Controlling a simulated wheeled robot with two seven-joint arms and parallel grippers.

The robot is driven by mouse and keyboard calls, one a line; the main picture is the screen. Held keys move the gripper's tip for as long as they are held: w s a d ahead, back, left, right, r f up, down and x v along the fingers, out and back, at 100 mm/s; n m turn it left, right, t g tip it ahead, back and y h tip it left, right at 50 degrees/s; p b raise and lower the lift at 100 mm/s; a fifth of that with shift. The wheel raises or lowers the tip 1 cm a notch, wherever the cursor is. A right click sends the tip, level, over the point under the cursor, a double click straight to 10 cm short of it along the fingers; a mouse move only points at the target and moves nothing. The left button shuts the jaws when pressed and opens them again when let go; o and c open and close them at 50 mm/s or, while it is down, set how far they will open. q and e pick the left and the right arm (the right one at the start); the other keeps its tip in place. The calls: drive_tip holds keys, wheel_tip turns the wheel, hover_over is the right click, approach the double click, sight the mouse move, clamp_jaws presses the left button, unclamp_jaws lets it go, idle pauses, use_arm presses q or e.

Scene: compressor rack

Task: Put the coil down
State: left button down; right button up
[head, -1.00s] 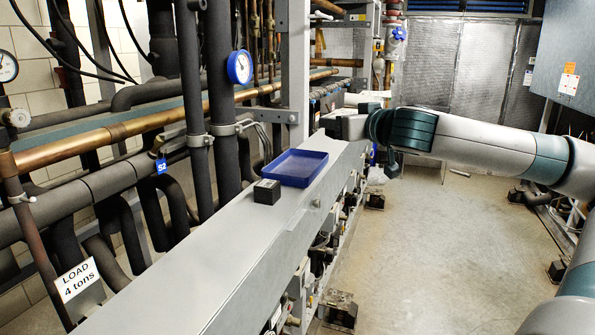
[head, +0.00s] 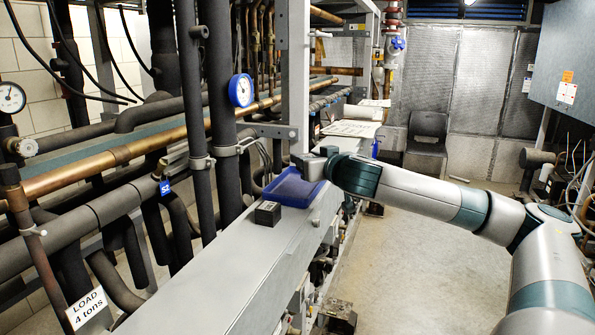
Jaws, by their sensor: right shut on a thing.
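My right gripper (head: 306,166) is over the far end of the blue tray (head: 291,189), with its arm reaching in from the right. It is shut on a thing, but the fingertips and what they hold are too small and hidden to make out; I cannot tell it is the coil. The tray lies on the long grey beam (head: 215,275). A small black block (head: 267,214) sits on the beam just in front of the tray, apart from the gripper. My left gripper is not in view.
Dark insulated pipes and a blue gauge (head: 241,90) stand left of the beam. A grey upright post (head: 295,80) rises behind the tray. Papers (head: 352,128) lie farther back, near a dark chair (head: 427,140). The near beam top is clear.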

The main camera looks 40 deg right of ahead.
sight(297, 189)
drive_tip(key=w, duration=0.1)
drive_tip(key=w+f, duration=0.1)
drive_tip(key=w+p, duration=0.1)
drive_tip(key=shift+w+a+f, duration=0.1)
drive_tip(key=shift+a+f, duration=0.2)
drive_tip(key=shift+f, duration=0.05)
drive_tip(key=shift+f, duration=0.1)
drive_tip(key=shift+f+p, duration=0.6)
drive_tip(key=shift+f, duration=1.3)
drive_tip(key=shift+f, duration=0.1)
drive_tip(key=shift+f+b, duration=0.3)
drive_tip(key=shift+b, duration=0.2)
